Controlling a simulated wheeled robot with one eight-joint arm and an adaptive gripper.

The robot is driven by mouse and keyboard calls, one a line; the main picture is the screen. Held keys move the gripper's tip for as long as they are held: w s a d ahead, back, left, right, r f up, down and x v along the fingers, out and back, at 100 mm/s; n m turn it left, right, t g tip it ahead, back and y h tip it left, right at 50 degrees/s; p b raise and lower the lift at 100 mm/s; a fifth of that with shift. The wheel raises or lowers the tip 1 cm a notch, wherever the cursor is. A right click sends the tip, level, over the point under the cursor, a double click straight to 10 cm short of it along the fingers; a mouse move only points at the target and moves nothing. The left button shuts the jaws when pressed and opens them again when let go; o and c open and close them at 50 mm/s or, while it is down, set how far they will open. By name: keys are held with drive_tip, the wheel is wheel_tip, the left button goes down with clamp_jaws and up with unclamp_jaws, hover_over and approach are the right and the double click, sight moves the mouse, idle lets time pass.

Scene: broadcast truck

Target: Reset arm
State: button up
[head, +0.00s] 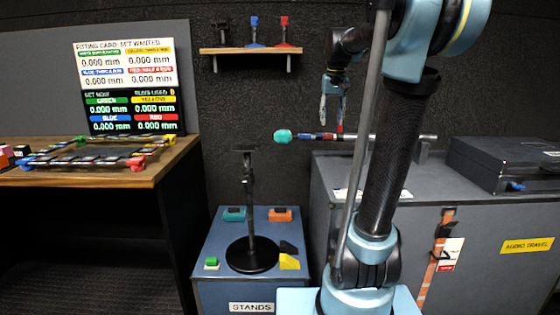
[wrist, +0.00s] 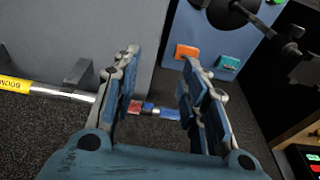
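My gripper (head: 332,115) hangs pointing down at the end of my raised arm in the head view. In the wrist view its two fingers (wrist: 160,62) are spread apart with nothing held between them. A pole (head: 306,136) with a teal tip (head: 283,136) and red and blue bands lies level just below the fingertips in the head view. In the wrist view the banded pole (wrist: 147,108) crosses behind the fingers, its bands showing in the gap. I cannot tell whether a finger touches it.
A grey cabinet (head: 345,215) stands at right with a dark case (head: 505,165) on top. A blue stand box (head: 210,262) holds a black round-based stand (head: 250,255) and small coloured blocks. A wooden desk (head: 165,165) with a display is at left. A shelf (head: 250,50) hangs above.

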drive_tip(key=s+f, duration=2.8)
drive_tip(key=s, duration=0.2)
drive_tip(key=shift+s+a, duration=0.2)
drive_tip(key=shift+s, duration=0.1)
drive_tip(key=shift+f, duration=0.1)
drive_tip(key=shift+w+f, duration=0.2)
drive_tip(key=shift+w, duration=0.25)
